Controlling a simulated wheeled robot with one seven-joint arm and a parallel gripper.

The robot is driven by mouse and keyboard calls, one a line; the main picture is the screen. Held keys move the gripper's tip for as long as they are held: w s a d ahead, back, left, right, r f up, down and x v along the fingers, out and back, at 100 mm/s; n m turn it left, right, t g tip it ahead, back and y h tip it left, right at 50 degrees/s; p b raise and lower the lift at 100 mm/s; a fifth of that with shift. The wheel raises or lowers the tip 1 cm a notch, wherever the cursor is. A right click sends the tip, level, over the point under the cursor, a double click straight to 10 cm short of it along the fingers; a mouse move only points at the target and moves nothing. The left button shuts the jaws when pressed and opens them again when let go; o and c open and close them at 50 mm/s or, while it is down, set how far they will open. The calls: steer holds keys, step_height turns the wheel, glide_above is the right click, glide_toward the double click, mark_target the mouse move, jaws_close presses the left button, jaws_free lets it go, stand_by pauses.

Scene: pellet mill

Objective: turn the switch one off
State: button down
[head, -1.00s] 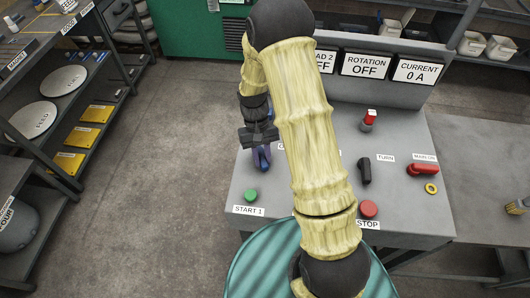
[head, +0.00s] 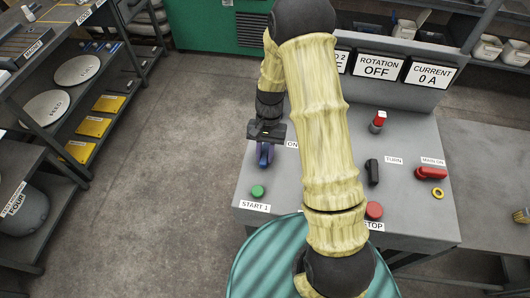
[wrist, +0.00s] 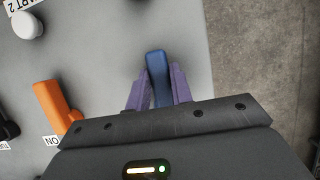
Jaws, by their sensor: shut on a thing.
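A blue switch handle (wrist: 158,78) stands upright between my gripper's two purple fingers in the wrist view. My gripper (wrist: 158,92) is shut on it; the handle's tip sticks out past the fingers. In the head view my gripper (head: 264,156) is over the left part of the grey control panel (head: 330,222), behind the green START 1 button (head: 257,191). The handle's base and any label by it are hidden, so I cannot read its position.
An orange handle (wrist: 57,108) with an ON label is beside my gripper, with a white button (wrist: 27,25) farther off. On the panel's right are a black turn switch (head: 373,172), a red main handle (head: 431,173) and a red STOP button (head: 374,210). My arm hides the panel's middle.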

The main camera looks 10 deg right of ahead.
steer(key=shift+w+r, duration=0.1)
steer(key=shift+w, duration=0.05)
steer(key=c, duration=1.2)
jaws_free()
steer(key=shift+c, duration=0.2)
steer(key=b+v, duration=0.2)
steer(key=v, duration=1.5)
steer(key=shift+r, duration=0.15)
steer(key=s+d+f+n+t+h, duration=0.1)
steer(key=s+n+t, duration=0.3)
steer(key=s, duration=1.1)
steer(key=d+t, duration=0.1)
steer(key=t, duration=0.1)
steer(key=shift+s+f+n+t+h, duration=0.2)
steer(key=shift+s+n+t+h, duration=0.1)
steer(key=shift+t+h, duration=0.1)
